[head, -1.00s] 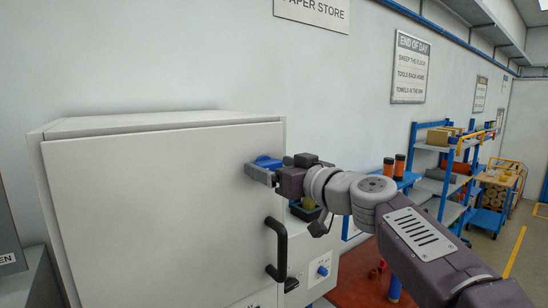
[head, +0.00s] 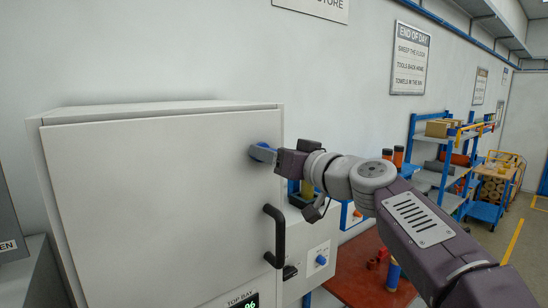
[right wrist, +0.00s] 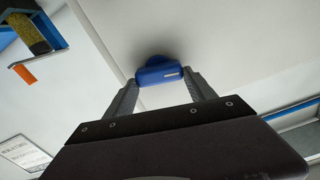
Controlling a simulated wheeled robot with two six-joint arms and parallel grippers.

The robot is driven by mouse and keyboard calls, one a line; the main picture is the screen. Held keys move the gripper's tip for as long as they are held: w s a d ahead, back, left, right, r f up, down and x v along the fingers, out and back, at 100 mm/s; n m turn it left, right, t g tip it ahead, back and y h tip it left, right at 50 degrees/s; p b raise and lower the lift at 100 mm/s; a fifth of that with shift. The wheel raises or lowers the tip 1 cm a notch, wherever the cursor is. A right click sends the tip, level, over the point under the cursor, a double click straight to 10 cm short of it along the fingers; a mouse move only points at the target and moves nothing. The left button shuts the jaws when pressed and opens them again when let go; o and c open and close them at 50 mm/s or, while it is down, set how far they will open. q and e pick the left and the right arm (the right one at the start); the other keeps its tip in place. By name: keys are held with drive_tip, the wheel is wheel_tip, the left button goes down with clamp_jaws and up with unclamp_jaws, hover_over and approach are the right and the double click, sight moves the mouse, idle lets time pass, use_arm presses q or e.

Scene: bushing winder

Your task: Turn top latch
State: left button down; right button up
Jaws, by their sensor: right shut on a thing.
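The blue top latch (head: 264,152) sits near the upper right edge of the white cabinet door (head: 160,190). In the right wrist view the latch (right wrist: 160,72) lies between the two fingertips. My right gripper (head: 266,154) is shut on it, and its fingers (right wrist: 162,80) touch the latch from both sides. In the head view the gripper partly hides the latch, so its exact angle is hard to tell. The door looks closed. A black handle (head: 278,236) is on the door below the latch. My left gripper is out of view.
A panel with a blue knob (head: 321,260) stands right of the door. A display marked TOP BAY (head: 241,302) is below. Blue shelving (head: 440,165) and a cart are far right.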

drive_tip(key=shift+w+d+f+m+b, duration=0.1)
drive_tip(key=shift+m+b, duration=0.15)
drive_tip(key=shift+m, duration=2.3)
drive_tip(key=shift+d+f+m+b, duration=0.15)
drive_tip(key=shift+m+b, duration=0.15)
drive_tip(key=shift+m, duration=2.3)
drive_tip(key=shift+w+a+f+m+b, duration=0.1)
drive_tip(key=shift+m+b, duration=0.15)
drive_tip(key=shift+m, duration=2.3)
drive_tip(key=o, duration=1.3)
drive_tip(key=shift+c, duration=0.2)
drive_tip(key=shift+o, duration=0.6)
drive_tip(key=shift+w, duration=0.1)
